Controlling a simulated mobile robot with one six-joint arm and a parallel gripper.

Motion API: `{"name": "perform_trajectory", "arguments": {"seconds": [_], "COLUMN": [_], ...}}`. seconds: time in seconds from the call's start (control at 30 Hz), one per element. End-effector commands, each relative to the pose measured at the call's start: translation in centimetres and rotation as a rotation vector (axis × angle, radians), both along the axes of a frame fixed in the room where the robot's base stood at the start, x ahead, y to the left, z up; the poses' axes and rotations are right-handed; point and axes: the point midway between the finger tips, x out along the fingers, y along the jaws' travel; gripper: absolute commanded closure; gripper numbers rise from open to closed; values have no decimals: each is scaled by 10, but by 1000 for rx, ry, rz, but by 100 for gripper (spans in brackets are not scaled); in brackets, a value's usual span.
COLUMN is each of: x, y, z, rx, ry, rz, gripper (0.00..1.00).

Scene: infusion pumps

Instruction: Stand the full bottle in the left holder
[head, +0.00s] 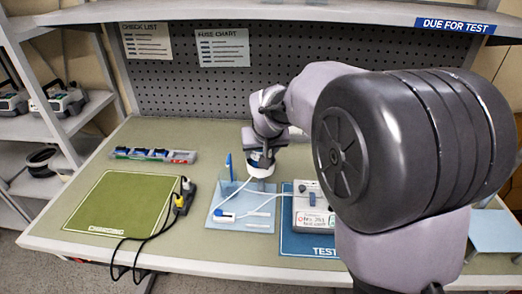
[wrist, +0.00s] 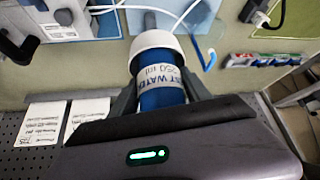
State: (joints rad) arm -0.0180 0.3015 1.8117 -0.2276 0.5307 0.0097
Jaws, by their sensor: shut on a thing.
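My gripper (wrist: 160,98) is shut on a bottle (wrist: 163,75) with a blue body, a white cap and a white label reading in part "WATER" and "250 ml". In the head view my gripper (head: 263,148) is above the back of the bench, and the bottle (head: 261,164) shows just below it, partly hidden by the jaws. Below the bottle lies a light blue plate (head: 232,217) with white tubing, a blue-ended piece and a thin blue upright (head: 228,166). I cannot make out for certain which part is the left holder.
A pump (head: 312,208) stands on a blue "TEST" mat (head: 296,245), partly behind my arm. A power strip with cables (head: 184,197) lies beside the green charging mat (head: 118,205). A fuse rack (head: 152,155) lies at the back left. Another light blue stand (head: 497,230) is at right.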

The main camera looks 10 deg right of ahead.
Motion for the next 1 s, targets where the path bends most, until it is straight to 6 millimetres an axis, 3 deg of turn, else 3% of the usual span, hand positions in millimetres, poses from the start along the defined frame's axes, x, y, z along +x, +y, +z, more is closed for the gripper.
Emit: {"name": "perform_trajectory", "arguments": {"seconds": [0.93,0.97,1.0], "x": [-3,-3,-3], "y": [0,0,0], "z": [-18,-18,-18], "rx": [1,1,1], "ry": [15,15,16], "rz": [-2,-2,-2], "gripper": [99,40,32]}}
